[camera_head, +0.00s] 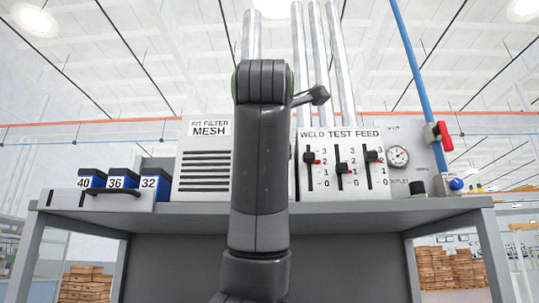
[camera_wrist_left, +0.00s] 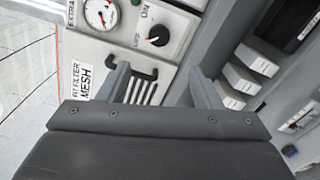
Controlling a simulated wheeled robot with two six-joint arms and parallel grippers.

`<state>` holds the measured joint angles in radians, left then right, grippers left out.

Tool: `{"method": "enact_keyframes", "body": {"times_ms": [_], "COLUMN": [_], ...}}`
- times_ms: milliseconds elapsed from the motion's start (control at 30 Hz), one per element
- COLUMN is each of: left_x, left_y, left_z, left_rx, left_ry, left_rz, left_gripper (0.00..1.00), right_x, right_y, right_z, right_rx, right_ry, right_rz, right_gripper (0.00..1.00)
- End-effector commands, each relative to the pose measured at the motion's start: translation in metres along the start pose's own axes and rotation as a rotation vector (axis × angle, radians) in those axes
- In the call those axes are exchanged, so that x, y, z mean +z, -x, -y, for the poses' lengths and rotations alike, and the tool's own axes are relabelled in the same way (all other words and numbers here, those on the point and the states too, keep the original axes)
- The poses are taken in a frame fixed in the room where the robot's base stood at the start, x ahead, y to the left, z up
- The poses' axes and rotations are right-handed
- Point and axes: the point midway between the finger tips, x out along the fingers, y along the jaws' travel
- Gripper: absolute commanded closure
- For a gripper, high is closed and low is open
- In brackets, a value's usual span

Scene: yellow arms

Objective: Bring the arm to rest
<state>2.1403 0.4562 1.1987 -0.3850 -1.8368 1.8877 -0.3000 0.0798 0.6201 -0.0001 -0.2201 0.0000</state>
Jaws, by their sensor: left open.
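My left gripper (camera_wrist_left: 162,88) is open in the left wrist view, with its two grey fingers apart and nothing seen held between them. The slotted "FIT FILTER MESH" panel (camera_wrist_left: 146,92) lies beyond the fingers, with a black handle (camera_wrist_left: 138,73) close by the left finger; I cannot tell if they touch. In the head view one of my dark grey arms stands upright in the middle and hides part of the bench; no fingertips show there. The mesh panel (camera_head: 203,158) is left of that arm. My right gripper is not in view.
The grey bench (camera_head: 400,207) carries blue-and-white boxes (camera_head: 121,179) marked 40, 36 and 32 at left. A "WELD TEST FEED" panel (camera_head: 325,190) with sliders and a gauge (camera_head: 397,156) is at right. A red-handled valve (camera_head: 443,135) sits on a blue pipe.

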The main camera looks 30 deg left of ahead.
Motion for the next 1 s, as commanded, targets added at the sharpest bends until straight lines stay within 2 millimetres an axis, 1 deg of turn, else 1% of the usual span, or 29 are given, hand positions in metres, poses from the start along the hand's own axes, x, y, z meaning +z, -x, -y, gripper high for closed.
{"method": "enact_keyframes", "body": {"times_ms": [33, 100, 233, 833, 867, 933, 967, 1000], "left_x": [0.0, 0.0, 0.0, 0.0, 0.001, 0.004, 0.006, 0.01], "left_y": [0.008, 0.014, 0.021, 0.02, 0.018, 0.009, 0.003, -0.007], "left_z": [0.001, 0.001, 0.0, 0.001, 0.003, 0.013, 0.02, 0.033], "left_rx": [0.002, 0.001, 0.001, -0.001, -0.003, -0.012, -0.018, -0.028], "left_ry": [0.0, 0.0, 0.0, -0.003, -0.008, -0.036, -0.057, -0.089], "left_rz": [0.002, 0.0, 0.0, -0.001, -0.001, -0.003, -0.003, -0.003], "left_gripper": [0.41, 0.41, 0.41, 0.41, 0.41, 0.41, 0.41, 0.41], "right_x": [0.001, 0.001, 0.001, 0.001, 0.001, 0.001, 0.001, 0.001], "right_y": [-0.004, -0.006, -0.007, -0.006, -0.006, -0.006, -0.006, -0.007], "right_z": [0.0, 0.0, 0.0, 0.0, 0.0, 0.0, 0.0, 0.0], "right_rx": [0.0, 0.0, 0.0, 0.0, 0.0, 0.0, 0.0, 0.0], "right_ry": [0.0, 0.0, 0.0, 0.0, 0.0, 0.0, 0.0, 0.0], "right_rz": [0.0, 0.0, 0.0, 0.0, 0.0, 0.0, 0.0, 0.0], "right_gripper": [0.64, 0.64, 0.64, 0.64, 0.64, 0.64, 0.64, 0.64]}}
